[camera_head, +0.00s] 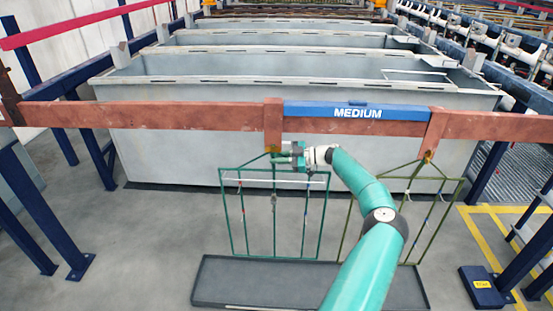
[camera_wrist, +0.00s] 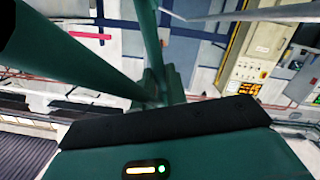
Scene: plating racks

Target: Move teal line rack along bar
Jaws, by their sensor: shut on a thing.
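The teal line rack (camera_head: 274,215) is a thin wire frame hanging upright from the copper-brown bar (camera_head: 200,116), left of the blue MEDIUM label. My gripper (camera_head: 293,154) is at the rack's top, just below the bar, and is shut on its upper stem. My arm partly covers the area right of the rack. In the wrist view, dark green tubes of the rack (camera_wrist: 152,45) cross close to the camera, above a black pad of my gripper (camera_wrist: 165,121). The exact contact is hidden.
An olive-green rack (camera_head: 409,215) hangs from the bar on the right, partly behind my arm. The blue MEDIUM label (camera_head: 357,112) lies between the two hangers. A dark shallow tray (camera_head: 245,282) is on the floor below. Grey tanks (camera_head: 180,150) stand behind the bar.

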